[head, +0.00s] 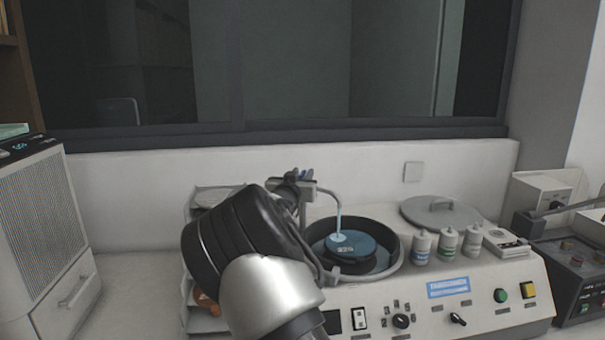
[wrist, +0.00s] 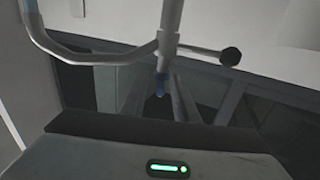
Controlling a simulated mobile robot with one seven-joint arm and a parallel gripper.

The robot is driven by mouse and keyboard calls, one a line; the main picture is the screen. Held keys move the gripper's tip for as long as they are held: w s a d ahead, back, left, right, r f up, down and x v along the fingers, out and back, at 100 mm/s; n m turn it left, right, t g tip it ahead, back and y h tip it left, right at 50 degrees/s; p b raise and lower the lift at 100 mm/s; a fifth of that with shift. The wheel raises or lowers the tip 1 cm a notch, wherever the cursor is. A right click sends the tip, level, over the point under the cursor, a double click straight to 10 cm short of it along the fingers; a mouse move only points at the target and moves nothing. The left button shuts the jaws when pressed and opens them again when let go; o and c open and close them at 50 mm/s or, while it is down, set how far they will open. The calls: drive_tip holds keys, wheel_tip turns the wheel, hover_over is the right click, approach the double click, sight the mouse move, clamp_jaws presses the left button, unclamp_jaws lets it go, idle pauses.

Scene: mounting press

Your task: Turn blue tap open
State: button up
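The blue tap (wrist: 160,86) shows in the wrist view as a small blue piece at the end of a grey pipe (wrist: 168,40). My gripper (wrist: 158,100) has its two grey fingers apart, one on each side of the blue tap. I cannot tell whether either finger touches it. In the head view my arm covers most of the gripper, which is at the top of the tap stand (head: 306,188). Small blue parts show there, but too small to tell apart. The curved spout (head: 337,212) reaches down over the bowl.
A side lever with a black knob (wrist: 231,57) sticks out near the fingers. A black bowl (head: 392,244) holds a blue disc (head: 352,246). Several white bottles (head: 422,246) and a round lid (head: 440,213) are to its right. A wall (head: 370,165) stands behind.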

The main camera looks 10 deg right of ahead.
drive_tip(key=shift+w+d, duration=0.15)
drive_tip(key=shift+w, duration=0.2)
